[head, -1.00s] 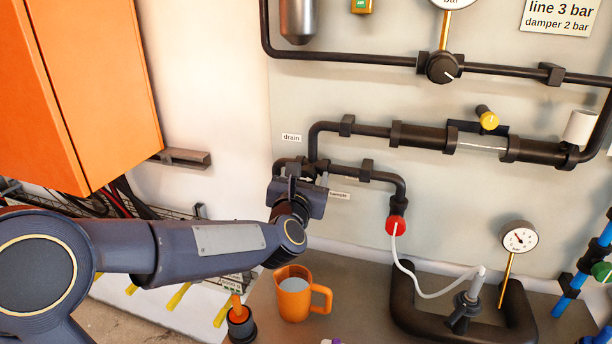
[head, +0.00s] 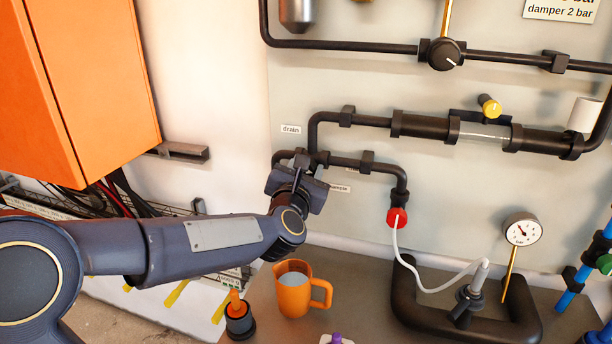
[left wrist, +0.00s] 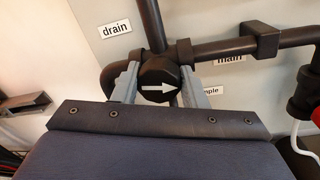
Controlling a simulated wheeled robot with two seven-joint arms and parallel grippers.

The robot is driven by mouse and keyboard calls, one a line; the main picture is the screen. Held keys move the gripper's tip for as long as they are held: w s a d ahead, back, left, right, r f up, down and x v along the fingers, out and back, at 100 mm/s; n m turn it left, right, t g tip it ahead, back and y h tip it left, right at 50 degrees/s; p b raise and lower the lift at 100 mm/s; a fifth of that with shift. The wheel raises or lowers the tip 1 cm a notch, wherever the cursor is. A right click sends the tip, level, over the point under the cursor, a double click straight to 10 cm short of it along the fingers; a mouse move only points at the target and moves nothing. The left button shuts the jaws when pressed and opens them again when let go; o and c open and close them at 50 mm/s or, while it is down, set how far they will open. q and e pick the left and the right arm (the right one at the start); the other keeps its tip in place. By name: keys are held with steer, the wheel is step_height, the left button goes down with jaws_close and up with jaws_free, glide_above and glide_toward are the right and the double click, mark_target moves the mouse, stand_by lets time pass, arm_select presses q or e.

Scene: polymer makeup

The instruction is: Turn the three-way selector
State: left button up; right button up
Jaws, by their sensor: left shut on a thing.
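The three-way selector is a black round knob (left wrist: 158,72) with a white arrow on its face, in the left wrist view. The arrow points right in that view, toward the partly covered "sample" label (left wrist: 210,91). The "drain" label (left wrist: 117,27) is at upper left and the "main" label (left wrist: 230,58) at upper right. My left gripper (left wrist: 162,80) has a grey finger on each side of the knob and is shut on it. In the head view my left gripper (head: 302,165) is at the pipe junction and largely hides the knob. My right gripper is not in view.
An orange jug (head: 292,297) stands on the bench below my left wrist, beside a black pot with an orange-topped item (head: 238,318). A red fitting (head: 397,218) with a white hose is right of the gripper. An orange cabinet (head: 85,90) hangs at left.

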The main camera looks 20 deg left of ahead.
arm_select(q)
steer(key=m+b, duration=0.3)
steer(key=shift+f+m, duration=0.2)
steer(key=shift+m, duration=0.1)
steer(key=m+b, duration=0.1)
steer(key=m, duration=0.3)
steer(key=shift+t+b, duration=0.3)
steer(key=shift+b, duration=0.1)
steer(key=m+h+b, duration=0.1)
steer(key=m, duration=0.2)
steer(key=shift+r+m, duration=0.1)
steer(key=shift+m, duration=0.3)
steer(key=shift+m+h, duration=0.3)
steer(key=shift+m, duration=2.2)
steer(key=shift+r, duration=0.1)
steer(key=o, duration=1)
steer(key=shift+c, duration=0.2)
steer(key=s, duration=0.5)
steer(key=s+f+b, duration=0.1)
steer(key=s, duration=0.2)
steer(key=shift+a, duration=0.1)
